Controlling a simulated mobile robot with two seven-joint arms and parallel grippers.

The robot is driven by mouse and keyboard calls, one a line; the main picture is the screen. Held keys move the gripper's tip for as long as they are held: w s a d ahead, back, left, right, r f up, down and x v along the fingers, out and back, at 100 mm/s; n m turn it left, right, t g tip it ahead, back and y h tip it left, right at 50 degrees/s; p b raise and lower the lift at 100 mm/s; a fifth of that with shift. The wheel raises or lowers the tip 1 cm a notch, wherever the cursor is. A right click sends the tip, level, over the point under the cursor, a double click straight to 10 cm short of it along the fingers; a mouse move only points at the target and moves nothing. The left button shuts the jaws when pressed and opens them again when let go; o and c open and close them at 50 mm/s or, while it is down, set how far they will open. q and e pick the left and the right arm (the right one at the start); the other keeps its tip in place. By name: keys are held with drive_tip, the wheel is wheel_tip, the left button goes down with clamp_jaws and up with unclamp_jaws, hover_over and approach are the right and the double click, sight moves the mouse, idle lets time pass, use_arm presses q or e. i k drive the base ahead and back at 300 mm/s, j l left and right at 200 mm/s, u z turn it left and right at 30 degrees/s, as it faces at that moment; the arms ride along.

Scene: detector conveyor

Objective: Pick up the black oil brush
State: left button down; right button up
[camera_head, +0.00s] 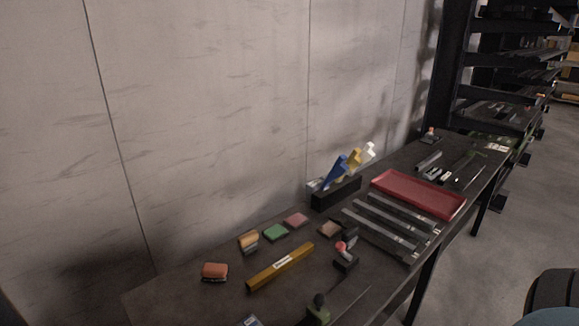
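Neither of my grippers shows in the head view. I cannot clearly make out which thing is the black oil brush. Several small dark tools (462,165) lie toward the far end of the dark table (180,300), too small to identify. A small black object with a red and white top (345,256) stands near the table's middle. A green and black object (318,308) is at the near edge, partly cut off by the frame.
A yellow-brown bar (280,267), small coloured blocks (276,232), a black holder (336,194) with blue, yellow and white tools, metal strips (385,228) and a red tray (418,194) crowd the table. A wall (200,120) stands behind.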

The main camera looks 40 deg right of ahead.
sight(349, 236)
drive_tip(key=k+l, duration=0.1)
drive_tip(key=l, duration=0.3)
drive_tip(key=k+l, duration=0.1)
drive_tip(key=l, duration=0.75)
drive_tip(key=k+l, duration=0.15)
drive_tip(key=l, duration=0.3)
drive_tip(key=k+l, duration=0.1)
drive_tip(key=l, duration=0.3)
